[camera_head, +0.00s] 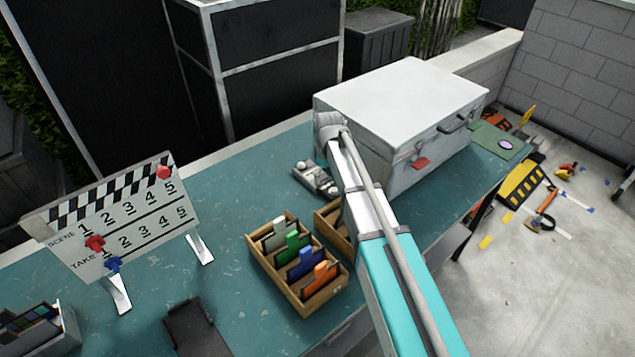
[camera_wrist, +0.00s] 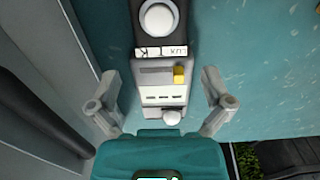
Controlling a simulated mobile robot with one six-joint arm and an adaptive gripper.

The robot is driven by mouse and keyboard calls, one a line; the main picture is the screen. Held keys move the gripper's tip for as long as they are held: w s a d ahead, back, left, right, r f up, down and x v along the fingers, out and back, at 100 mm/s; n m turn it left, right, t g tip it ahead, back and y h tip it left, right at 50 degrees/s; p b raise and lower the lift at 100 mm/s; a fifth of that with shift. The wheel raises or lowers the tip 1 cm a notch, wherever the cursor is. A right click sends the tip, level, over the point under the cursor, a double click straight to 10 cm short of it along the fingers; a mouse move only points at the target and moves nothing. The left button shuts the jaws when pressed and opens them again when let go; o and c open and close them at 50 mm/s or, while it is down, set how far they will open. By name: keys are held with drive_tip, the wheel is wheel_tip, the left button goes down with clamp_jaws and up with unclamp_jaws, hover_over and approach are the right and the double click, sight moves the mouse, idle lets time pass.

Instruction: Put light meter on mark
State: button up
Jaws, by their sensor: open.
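The light meter (camera_head: 316,179) lies on the teal table, left of the white case, partly hidden by my arm in the head view. In the wrist view the light meter (camera_wrist: 162,72) has a round white dome, a "LUX" label, a grey body and a yellow button. My gripper (camera_wrist: 162,98) is open, with one finger on each side of the meter's lower part and visible gaps to both sides. My gripper's fingers cannot be made out in the head view. A green mat with a pale purple disc (camera_head: 505,144) lies at the table's far right end; I cannot tell if this is the mark.
The large white case (camera_head: 405,105) stands close beside the meter. A wooden box (camera_head: 305,290) with coloured cards is in front of it. A clapperboard (camera_head: 115,218) stands at the left. A dark flat object (camera_head: 197,328) lies near the front.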

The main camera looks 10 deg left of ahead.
sight(327, 186)
drive_tip(key=shift+f+b, duration=2.2)
drive_tip(key=shift+f, duration=0.15)
drive_tip(key=c, duration=1.2)
drive_tip(key=shift+r, duration=0.15)
wheel_tip(327, 186, up, 10)
drive_tip(key=p, duration=1)
